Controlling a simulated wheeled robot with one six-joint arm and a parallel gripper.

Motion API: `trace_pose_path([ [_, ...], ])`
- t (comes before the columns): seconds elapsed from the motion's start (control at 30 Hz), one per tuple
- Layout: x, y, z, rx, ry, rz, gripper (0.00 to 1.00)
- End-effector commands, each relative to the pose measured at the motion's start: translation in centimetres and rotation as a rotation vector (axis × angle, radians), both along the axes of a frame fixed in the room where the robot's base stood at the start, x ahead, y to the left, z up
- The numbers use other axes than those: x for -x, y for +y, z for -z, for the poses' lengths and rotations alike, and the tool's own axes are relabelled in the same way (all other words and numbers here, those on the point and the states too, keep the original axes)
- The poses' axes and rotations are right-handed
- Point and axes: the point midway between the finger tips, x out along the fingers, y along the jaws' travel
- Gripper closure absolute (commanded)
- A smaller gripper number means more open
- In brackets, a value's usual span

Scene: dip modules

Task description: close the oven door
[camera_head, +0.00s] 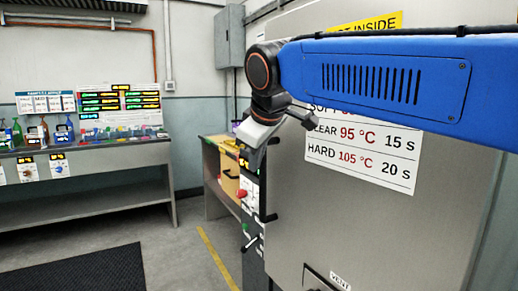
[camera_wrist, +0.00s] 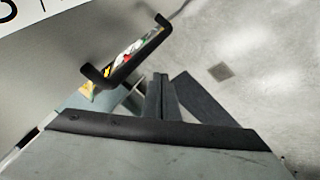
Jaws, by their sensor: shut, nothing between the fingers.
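The large grey steel panel of the oven door (camera_head: 360,225) fills the right of the head view. It carries a white temperature sign and a yellow label with "INSIDE" on it. How far the door stands from its frame cannot be told. A black bar handle (camera_wrist: 128,52) sticks out from the grey panel at upper left in the wrist view. My gripper (camera_head: 256,148) is at the panel's left edge in the head view. Its fingers (camera_wrist: 163,95) are together and empty in the wrist view, beside and apart from the handle. My blue arm hides part of the sign.
A narrow control strip with a red knob (camera_head: 242,193) lies left of the panel. A grey bench (camera_head: 100,153) with bottles and displays is along the left wall. A black mat (camera_head: 80,272) lies on open floor.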

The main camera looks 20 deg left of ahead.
Motion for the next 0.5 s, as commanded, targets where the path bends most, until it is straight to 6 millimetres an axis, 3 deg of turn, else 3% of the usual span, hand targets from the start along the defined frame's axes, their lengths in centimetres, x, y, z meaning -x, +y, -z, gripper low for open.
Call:
trace_pose_path([
  [0.1, -1.1, 0.7, 1.8, 0.003, 0.002, 0.001, 1.0],
  [0.3, -3.8, 0.5, 1.6, 0.001, 0.0, 0.003, 1.0],
  [0.5, -4.8, 0.4, 1.5, 0.0, 0.001, 0.001, 1.0],
])
